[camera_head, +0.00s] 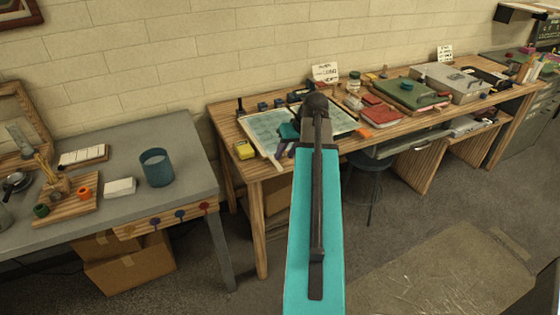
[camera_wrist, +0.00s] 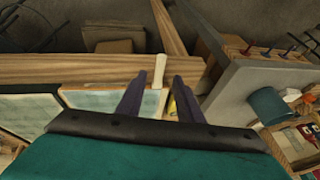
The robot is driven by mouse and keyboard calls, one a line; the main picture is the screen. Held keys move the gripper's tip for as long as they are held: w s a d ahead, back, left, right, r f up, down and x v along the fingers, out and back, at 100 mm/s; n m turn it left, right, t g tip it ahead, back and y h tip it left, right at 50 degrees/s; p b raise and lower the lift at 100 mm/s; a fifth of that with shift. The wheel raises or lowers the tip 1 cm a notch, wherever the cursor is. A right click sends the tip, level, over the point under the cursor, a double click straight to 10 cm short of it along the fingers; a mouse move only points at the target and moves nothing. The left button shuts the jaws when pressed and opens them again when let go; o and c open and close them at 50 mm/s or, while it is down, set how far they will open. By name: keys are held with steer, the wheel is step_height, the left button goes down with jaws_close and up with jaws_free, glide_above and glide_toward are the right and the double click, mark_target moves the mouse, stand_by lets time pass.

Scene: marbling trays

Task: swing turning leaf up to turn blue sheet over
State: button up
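On the wooden workbench (camera_head: 262,168), a pale blue sheet in a thin wooden frame (camera_head: 265,127) lies flat at the left. It also shows in the wrist view (camera_wrist: 105,99). A second pale blue panel (camera_head: 343,121) lies beside it, partly hidden by my arm. A pale handle (camera_wrist: 159,72) sticks out by the framed sheet's corner towards the bench's front edge. My gripper (camera_wrist: 161,78) is open, its two dark fingers on either side of the handle with gaps showing. In the head view my gripper (camera_head: 283,150) is small and partly hidden by my arm.
A yellow box (camera_head: 245,149) stands left of the framed sheet. Small dark jars (camera_head: 263,106) and a sign (camera_head: 325,72) stand behind. Red and green books lie farther right. A grey table (camera_head: 200,160) with a blue cup (camera_head: 157,168) is at the left.

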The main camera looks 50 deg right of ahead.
steer(key=shift+p+x, duration=0.55)
steer(key=shift+x, duration=2.4)
jaws_close()
